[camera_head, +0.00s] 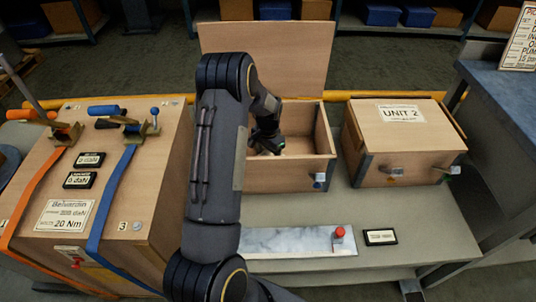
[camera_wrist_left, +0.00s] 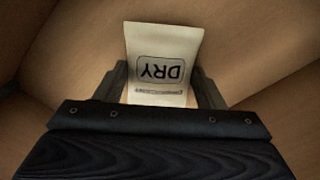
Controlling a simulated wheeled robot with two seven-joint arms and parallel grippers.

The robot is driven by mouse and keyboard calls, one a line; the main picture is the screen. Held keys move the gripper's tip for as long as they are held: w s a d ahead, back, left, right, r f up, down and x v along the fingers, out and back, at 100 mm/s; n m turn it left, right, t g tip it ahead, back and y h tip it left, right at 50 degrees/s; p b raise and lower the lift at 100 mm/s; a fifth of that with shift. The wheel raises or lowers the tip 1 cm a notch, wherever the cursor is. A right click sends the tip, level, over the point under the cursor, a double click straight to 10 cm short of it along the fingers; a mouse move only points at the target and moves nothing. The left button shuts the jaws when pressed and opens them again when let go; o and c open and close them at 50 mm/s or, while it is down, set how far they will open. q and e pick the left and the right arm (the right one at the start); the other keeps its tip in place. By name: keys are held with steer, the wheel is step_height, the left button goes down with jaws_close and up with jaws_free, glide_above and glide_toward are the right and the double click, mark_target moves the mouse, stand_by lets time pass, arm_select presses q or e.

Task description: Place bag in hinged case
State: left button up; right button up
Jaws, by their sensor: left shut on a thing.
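A small white bag marked DRY (camera_wrist_left: 162,62) is between the fingers of my left gripper (camera_wrist_left: 165,88) in the left wrist view, with the wooden inside of a case behind it. In the head view my left gripper (camera_head: 268,142) reaches down inside the open hinged wooden case (camera_head: 318,130). The case's lid (camera_head: 295,60) stands raised at the back. A pale bit of the bag shows at the fingertips; my left arm hides the left part of the case. My right gripper is not in view.
A closed wooden case marked UNIT 2 (camera_head: 402,140) stands to the right. A large wooden crate (camera_head: 150,200) with orange and blue straps stands to the left. A metal plate (camera_head: 290,241) with a red knob (camera_head: 339,232) and a small black-framed label (camera_head: 380,237) lie in front.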

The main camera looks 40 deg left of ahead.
arm_select(q)
steer(key=shift+f, duration=0.2)
steer(key=o, duration=1)
steer(key=shift+r, duration=0.1)
steer(key=shift+o, duration=0.2)
